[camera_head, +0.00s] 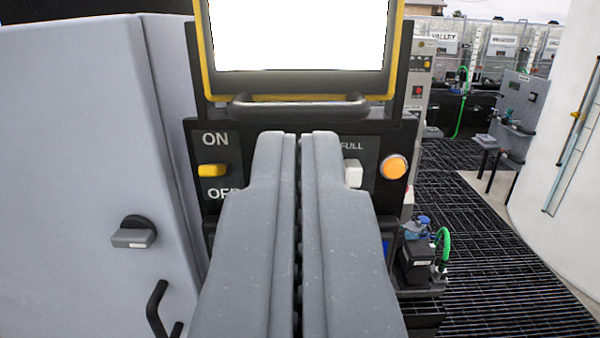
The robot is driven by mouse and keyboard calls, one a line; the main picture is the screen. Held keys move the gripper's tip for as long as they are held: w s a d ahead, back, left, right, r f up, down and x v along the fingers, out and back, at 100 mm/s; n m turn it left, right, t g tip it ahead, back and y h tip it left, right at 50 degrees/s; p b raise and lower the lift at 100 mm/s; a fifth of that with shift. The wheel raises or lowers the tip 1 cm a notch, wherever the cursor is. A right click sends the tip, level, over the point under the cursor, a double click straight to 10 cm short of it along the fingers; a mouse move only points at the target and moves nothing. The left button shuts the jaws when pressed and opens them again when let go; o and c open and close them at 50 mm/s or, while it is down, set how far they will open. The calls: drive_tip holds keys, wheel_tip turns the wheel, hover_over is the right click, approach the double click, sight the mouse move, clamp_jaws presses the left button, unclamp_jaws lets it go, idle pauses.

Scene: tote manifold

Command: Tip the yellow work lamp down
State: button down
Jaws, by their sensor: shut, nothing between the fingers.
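The yellow work lamp (400,45) is at the top centre, with a yellow frame around a bright white face. Its top edge is cut off by the picture. A dark handle bar (300,107) runs along its lower edge. My gripper (297,140) is shut and empty. Its fingertips are just below the handle bar in the picture; I cannot tell whether they touch it. The fingers cover the middle of the dark panel below the lamp.
The panel holds a yellow switch (212,170) marked ON above, a white switch (353,173) and a lit orange button (394,167). A grey cabinet (75,190) with a knob (133,233) fills the left. Dark grating floor (480,270) lies right.

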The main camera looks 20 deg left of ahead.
sight(299, 119)
drive_tip(key=p+x, duration=0.2)
drive_tip(key=x, duration=0.1)
drive_tip(key=f+p+x, duration=0.1)
drive_tip(key=p+x, duration=0.1)
drive_tip(key=x, duration=0.1)
drive_tip(key=f+p+x, duration=0.1)
drive_tip(key=p+x, duration=0.1)
drive_tip(key=x, duration=0.1)
drive_tip(key=shift+w+p, duration=0.15)
drive_tip(key=shift+p, duration=0.25)
drive_tip(key=shift+w+a+f, duration=0.15)
drive_tip(key=shift+w+f, duration=0.25)
